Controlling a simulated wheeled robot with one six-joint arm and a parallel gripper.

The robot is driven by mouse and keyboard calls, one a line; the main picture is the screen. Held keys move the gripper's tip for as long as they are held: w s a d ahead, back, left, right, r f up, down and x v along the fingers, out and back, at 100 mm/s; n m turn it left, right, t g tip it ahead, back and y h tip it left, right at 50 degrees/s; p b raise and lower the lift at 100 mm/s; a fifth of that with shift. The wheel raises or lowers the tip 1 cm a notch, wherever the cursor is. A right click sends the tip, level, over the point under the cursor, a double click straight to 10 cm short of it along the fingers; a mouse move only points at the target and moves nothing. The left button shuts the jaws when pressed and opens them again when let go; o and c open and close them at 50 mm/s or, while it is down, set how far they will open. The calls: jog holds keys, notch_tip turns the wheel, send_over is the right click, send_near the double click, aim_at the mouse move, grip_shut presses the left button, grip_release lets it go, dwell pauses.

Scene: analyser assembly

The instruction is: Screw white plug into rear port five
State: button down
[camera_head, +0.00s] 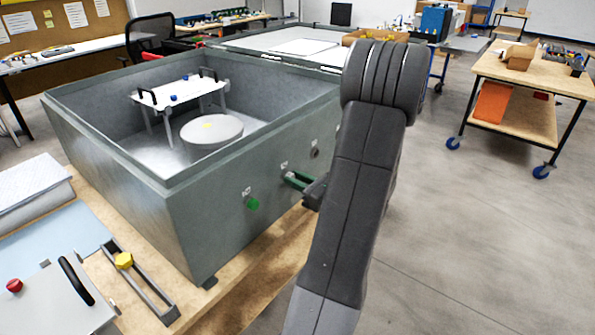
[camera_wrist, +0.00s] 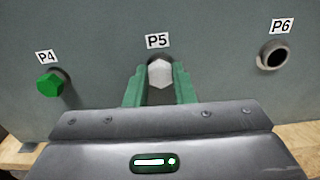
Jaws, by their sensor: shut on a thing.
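The white plug (camera_wrist: 160,73) is a hexagonal head right under the P5 label (camera_wrist: 158,41) in the wrist view, at port five on the analyser's grey wall. My gripper (camera_wrist: 160,82) has green fingers on either side of the plug and is shut on it. The port hole itself is hidden behind the plug, so how deep the plug sits cannot be told. In the head view my gripper (camera_head: 296,180) reaches the wall of the grey analyser box (camera_head: 240,190), and my arm hides part of that wall.
A green plug (camera_wrist: 49,84) sits in port P4. Port P6 (camera_wrist: 275,57) is an open hole on the right. In the head view, a yellow plug (camera_head: 124,260) lies in a rack (camera_head: 150,290) at lower left.

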jog(key=m+p, duration=1.4)
jog(key=p, duration=0.1)
jog(key=shift+f+m+p, duration=0.3)
jog(key=shift+f+m, duration=0.05)
jog(key=shift+m, duration=0.05)
dwell(0.3)
jog(key=shift+w, duration=0.1)
jog(key=m+p, duration=0.3)
jog(key=m, duration=0.3)
dwell(0.5)
